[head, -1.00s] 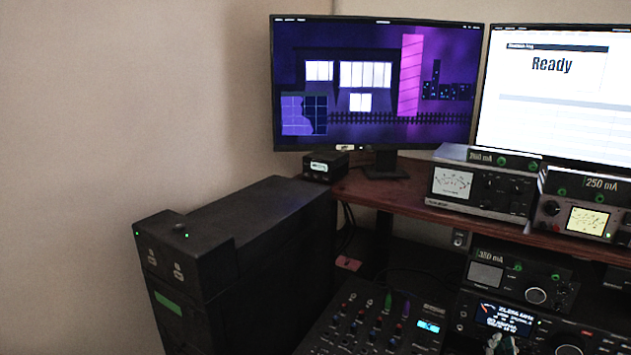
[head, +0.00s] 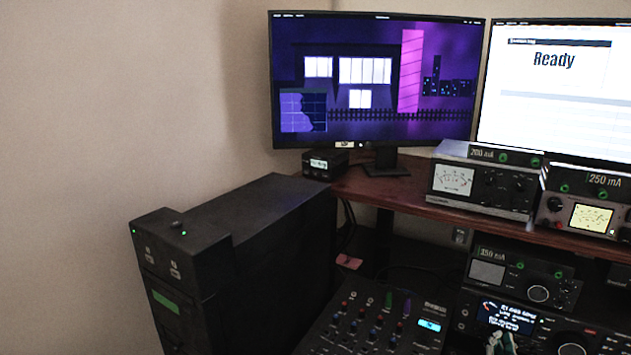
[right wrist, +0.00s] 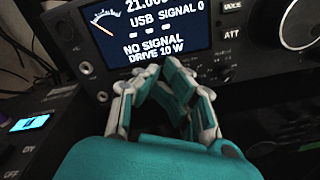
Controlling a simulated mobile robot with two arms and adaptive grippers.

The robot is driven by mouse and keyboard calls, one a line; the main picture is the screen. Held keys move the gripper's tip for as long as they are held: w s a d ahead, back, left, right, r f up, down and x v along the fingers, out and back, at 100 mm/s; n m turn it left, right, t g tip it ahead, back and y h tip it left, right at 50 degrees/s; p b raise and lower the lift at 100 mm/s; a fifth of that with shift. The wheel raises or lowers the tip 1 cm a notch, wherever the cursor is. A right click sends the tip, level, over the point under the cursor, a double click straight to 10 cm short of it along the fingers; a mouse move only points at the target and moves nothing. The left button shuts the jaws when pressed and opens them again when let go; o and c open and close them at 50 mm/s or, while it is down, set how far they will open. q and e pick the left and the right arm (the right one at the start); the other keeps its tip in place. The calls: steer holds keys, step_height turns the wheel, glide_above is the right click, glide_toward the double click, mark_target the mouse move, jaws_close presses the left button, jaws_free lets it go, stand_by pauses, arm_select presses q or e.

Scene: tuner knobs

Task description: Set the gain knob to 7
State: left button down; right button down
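The radio with a lit screen (head: 505,316) is at the lower right of the head view. Its screen (right wrist: 150,30) fills the top of the right wrist view and reads "NO SIGNAL, DRIVE 10 W". A large dial (head: 570,347) is cut by the bottom edge of the head view. A small dark knob (right wrist: 65,24) is left of the screen in the right wrist view. I cannot read any knob label as gain. My right gripper (head: 500,342) is in front of the radio, just below its screen. Its teal and white fingertips (right wrist: 165,70) come together, with nothing visible between them. My left gripper is not in view.
A smaller unit with a round knob (head: 539,294) stands on the radio. A mixer (head: 378,325) with several knobs is to its left, beside a black cabinet (head: 230,235). Two meter units (head: 480,185) (head: 585,205) stand on the wooden shelf (head: 385,190) above.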

steer(key=shift+f, duration=0.2)
steer(key=shift+s+d, duration=0.1)
steer(key=shift+d, duration=0.05)
steer(key=shift+s+d+f, duration=0.2)
steer(key=shift+f, duration=0.05)
steer(key=shift+s+d+f, duration=0.15)
steer(key=shift+d, duration=0.05)
stand_by(0.4)
stand_by(0.5)
steer(key=shift+r+p+v, duration=0.15)
steer(key=shift+p+v, duration=0.25)
steer(key=shift+v, duration=1.1)
steer(key=shift+r+p+v, duration=0.2)
steer(key=shift+p+v, duration=0.15)
steer(key=shift+v, duration=1.1)
steer(key=shift+d, duration=0.1)
